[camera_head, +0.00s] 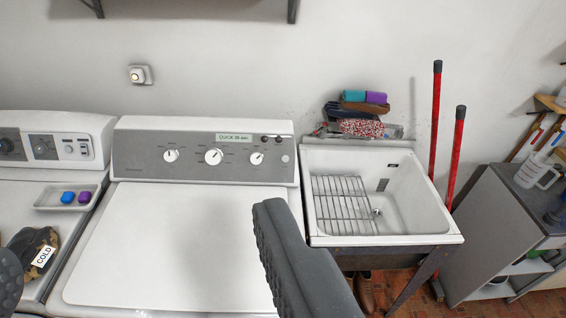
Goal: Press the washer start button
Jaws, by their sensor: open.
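The white top-loading machine, which looks like the washer (165,250), stands in the centre left with its lid shut. Its grey control panel (135,158) has three white knobs and a label reading "QUICK 28 min". A small round button (285,158) sits at the panel's right end, right of the last knob; I cannot read any marking on it. My gripper (135,236) is open and empty, with its dark fingers wide apart in front of the lid. The right finger shows below the panel's right end; only a bit of the left one shows at the picture's left edge.
A utility tub (425,205) with a wire rack stands right of the washer. Red-handled tools (436,120) lean beside it. A second machine (60,130) at left bears a tray (48,198) and a cloth labelled "COLD" (38,248). The washer lid is clear.

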